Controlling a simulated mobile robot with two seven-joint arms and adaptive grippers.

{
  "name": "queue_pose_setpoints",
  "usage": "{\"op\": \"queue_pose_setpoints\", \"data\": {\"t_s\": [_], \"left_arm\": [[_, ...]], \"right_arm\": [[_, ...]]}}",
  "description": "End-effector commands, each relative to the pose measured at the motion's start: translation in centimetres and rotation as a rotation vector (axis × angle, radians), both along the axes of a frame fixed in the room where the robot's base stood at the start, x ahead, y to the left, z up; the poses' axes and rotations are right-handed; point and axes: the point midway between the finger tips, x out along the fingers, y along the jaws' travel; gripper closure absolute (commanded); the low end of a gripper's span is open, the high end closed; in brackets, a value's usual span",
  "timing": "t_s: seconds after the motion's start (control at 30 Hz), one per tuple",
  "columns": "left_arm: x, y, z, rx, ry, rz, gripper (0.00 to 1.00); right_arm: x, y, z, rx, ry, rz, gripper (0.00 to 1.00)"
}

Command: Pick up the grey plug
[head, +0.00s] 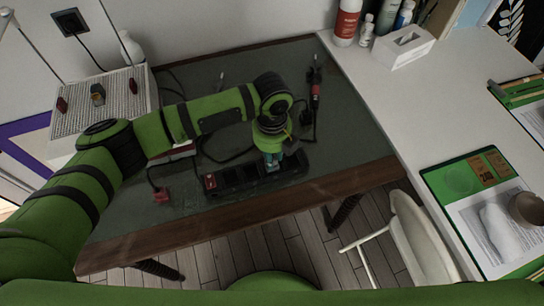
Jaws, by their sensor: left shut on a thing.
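My left gripper (272,162) points down over the black power strip (236,178), near its right half. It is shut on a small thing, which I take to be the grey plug. The fingers and wrist hide most of it, and I cannot tell whether it touches the strip. The strip lies near the front edge of the dark table (340,140). A red plug (161,195) lies to its left. My right gripper is not in view.
A perforated board (125,104) with small coloured parts stands at the left. A soldering-iron-like tool (315,90) and dark cables lie behind the gripper. A white desk (415,110) with bottles and papers is at the right, a white chair (412,240) in front.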

Motion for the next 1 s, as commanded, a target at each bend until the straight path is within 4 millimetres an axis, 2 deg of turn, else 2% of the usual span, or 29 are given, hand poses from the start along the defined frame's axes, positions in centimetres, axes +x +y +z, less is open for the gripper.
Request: {"op": "queue_pose_setpoints", "data": {"t_s": [0.17, 0.3, 0.7, 1.0], "left_arm": [[0.1, 0.0, 1.4, -0.002, -0.003, 0.001, 1.0], [0.2, 0.0, 3.9, -0.003, -0.005, -0.001, 1.0], [-6.2, -6.2, 9.0, -0.002, -0.003, -0.005, 1.0], [-8.2, -8.0, 11.1, -0.001, -0.001, 0.001, 1.0]], "right_arm": [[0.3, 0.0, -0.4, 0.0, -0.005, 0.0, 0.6], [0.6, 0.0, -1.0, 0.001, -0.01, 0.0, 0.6], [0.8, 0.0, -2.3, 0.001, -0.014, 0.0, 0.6], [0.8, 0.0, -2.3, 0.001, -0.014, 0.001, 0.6]]}}
